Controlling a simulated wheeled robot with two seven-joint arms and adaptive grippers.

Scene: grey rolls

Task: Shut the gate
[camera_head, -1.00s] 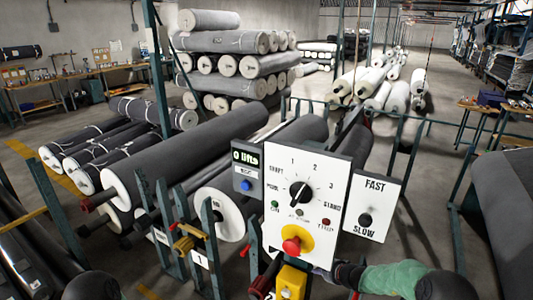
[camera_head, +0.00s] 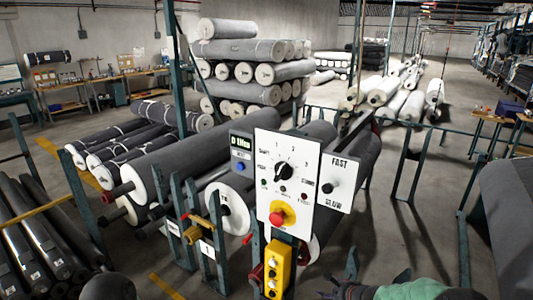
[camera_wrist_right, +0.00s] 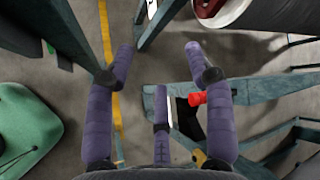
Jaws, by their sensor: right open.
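No part is clearly marked as a gate; I cannot tell which piece it is. A teal metal frame with upright posts (camera_head: 183,220) stands in front of the grey rolls (camera_head: 180,148), with small number tags and yellow fittings on it. A white control panel (camera_head: 288,185) with a dial and red button is in the middle, above a yellow button box (camera_head: 277,268). My right gripper (camera_head: 338,282) is low, right of that box and apart from it. In the right wrist view its purple fingers (camera_wrist_right: 160,55) are spread and empty, above a teal bar and red knob (camera_wrist_right: 197,98). My left gripper is not in view.
Stacked rolls (camera_head: 250,70) stand behind. Dark rolls (camera_head: 35,235) lie at the left behind a yellow bar. A dark slanted surface (camera_head: 503,215) is at the right edge.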

